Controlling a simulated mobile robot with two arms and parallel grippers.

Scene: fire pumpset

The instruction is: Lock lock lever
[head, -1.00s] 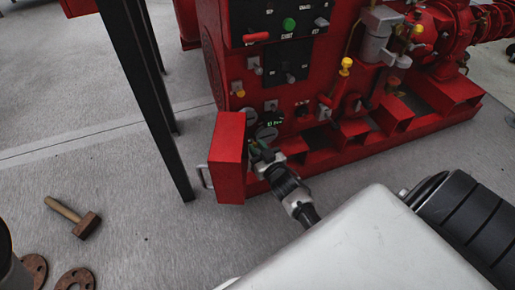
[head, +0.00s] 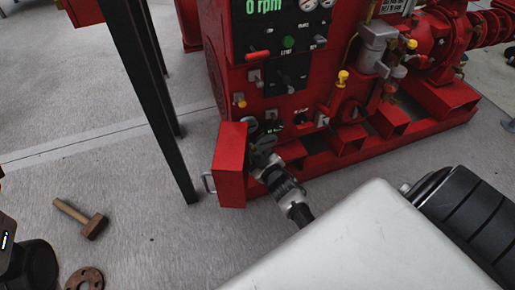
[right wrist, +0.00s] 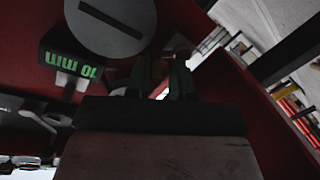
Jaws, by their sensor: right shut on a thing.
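The red pump cabinet (head: 290,100) stands at the upper middle of the head view, with a red door (head: 231,165) swung out at its lower left. My right gripper (head: 263,143) is at the cabinet front, just right of this door. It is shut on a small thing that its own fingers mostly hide. In the right wrist view, the dark green fingers (right wrist: 158,82) close around a small brownish piece (right wrist: 160,68), which may be the lock lever; I cannot tell its position. No fingers of my left gripper show.
A grey slotted dial (right wrist: 110,22) and a black block with green letters (right wrist: 70,62) are close to my right fingers. A black table leg (head: 160,110) stands left of the door. A hammer (head: 82,217) and a rusty flange (head: 85,279) lie on the floor.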

